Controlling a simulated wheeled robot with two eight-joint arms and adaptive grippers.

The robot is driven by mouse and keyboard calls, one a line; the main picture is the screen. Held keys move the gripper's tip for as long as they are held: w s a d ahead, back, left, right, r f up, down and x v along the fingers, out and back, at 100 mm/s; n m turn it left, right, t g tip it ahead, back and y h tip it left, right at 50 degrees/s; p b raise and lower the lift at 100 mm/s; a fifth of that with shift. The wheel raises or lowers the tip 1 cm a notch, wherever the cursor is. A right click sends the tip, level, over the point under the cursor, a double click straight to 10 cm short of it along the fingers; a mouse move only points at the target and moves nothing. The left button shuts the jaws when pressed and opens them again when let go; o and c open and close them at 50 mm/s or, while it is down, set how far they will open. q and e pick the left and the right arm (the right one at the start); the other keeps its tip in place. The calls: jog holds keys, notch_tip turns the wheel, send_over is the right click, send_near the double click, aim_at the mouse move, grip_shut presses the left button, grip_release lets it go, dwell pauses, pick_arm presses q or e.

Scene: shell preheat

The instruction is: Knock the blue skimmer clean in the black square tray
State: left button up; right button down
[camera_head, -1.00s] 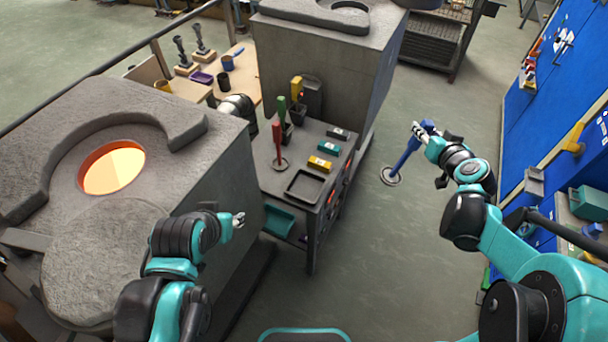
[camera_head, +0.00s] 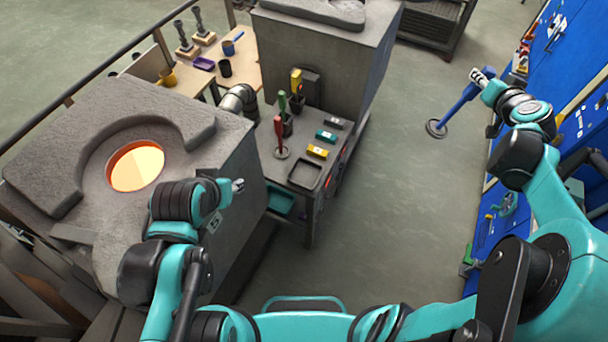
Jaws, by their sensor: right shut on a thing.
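The blue skimmer (camera_head: 458,108) is in my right gripper (camera_head: 483,77), which is shut on its handle. It hangs tilted over open floor at the right, its round grey disc (camera_head: 436,129) at the lower left end. The black square tray (camera_head: 305,176) lies at the front of the grey stand between the two furnaces, well left of the skimmer. My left gripper (camera_head: 237,186) is beside the near furnace, left of the tray. It holds nothing that I see, and its finger gap is too small to judge.
A red skimmer (camera_head: 279,137) stands behind the tray; green and yellow handles rise from black holders. Yellow (camera_head: 317,152), teal (camera_head: 326,136) and dark blocks lie at the stand's right. The near furnace has a glowing opening (camera_head: 136,166). Blue cabinets (camera_head: 575,145) line the right; the middle floor is clear.

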dwell(0.4)
jog(key=w+a+f+n+y+b, duration=0.2)
jog(key=w+a+f+b, duration=0.3)
jog(key=a+f+b, duration=0.3)
jog(key=w+a+f+n+y+b, duration=0.1)
jog(key=w+a+f+b, duration=0.35)
jog(key=a+f, duration=0.45)
jog(key=w+a+f+n+y+b, duration=0.1)
jog(key=a+f+n+y+b, duration=0.1)
jog(key=a+f+b, duration=0.8)
jog(key=w+a+f+n+y+b, duration=0.15)
jog(key=a+f+b, duration=0.35)
jog(key=a+f, duration=0.65)
notch_tip(320, 180, down, 6)
jog(key=a+b, duration=0.2)
jog(key=b, duration=0.4)
jog(key=shift+s+a+n+y, duration=0.2)
jog(key=shift+a+n+y, duration=0.2)
jog(key=shift+n+y, duration=0.05)
jog(key=shift+f+b, duration=0.65)
jog(key=shift+b, duration=0.1)
jog(key=shift+r, duration=0.2)
